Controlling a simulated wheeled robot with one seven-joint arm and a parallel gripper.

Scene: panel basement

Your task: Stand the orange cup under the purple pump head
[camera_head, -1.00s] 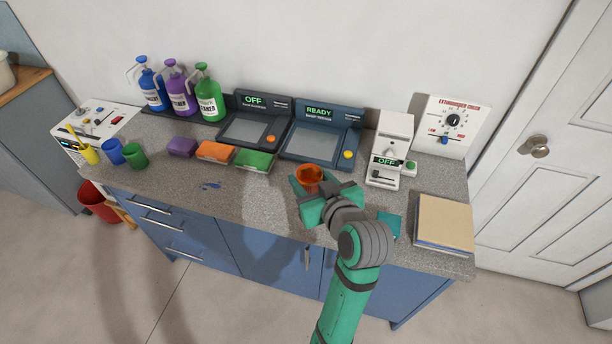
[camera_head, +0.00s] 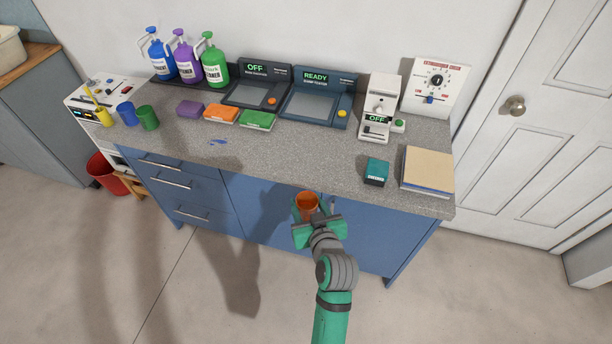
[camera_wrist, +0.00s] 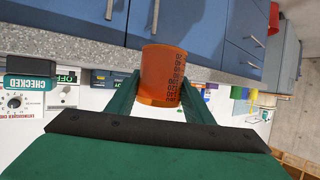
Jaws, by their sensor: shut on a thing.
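The orange cup (camera_head: 307,204) is in my gripper (camera_head: 308,214), shut on it in front of the counter's front edge. In the wrist view the cup (camera_wrist: 160,75) sits between the two green fingers and has dark measuring marks on its side. The purple pump head (camera_head: 178,34) tops the purple bottle (camera_head: 186,62) at the back left of the counter, between a blue and a green bottle. My gripper is far to the right of that bottle and nearer the camera.
The blue bottle (camera_head: 159,58) and green bottle (camera_head: 214,64) flank the purple one. Blue cup (camera_head: 126,115), green cup (camera_head: 148,118) and several sponges (camera_head: 222,114) stand in front. A teal box (camera_head: 376,172) and books (camera_head: 428,170) lie right.

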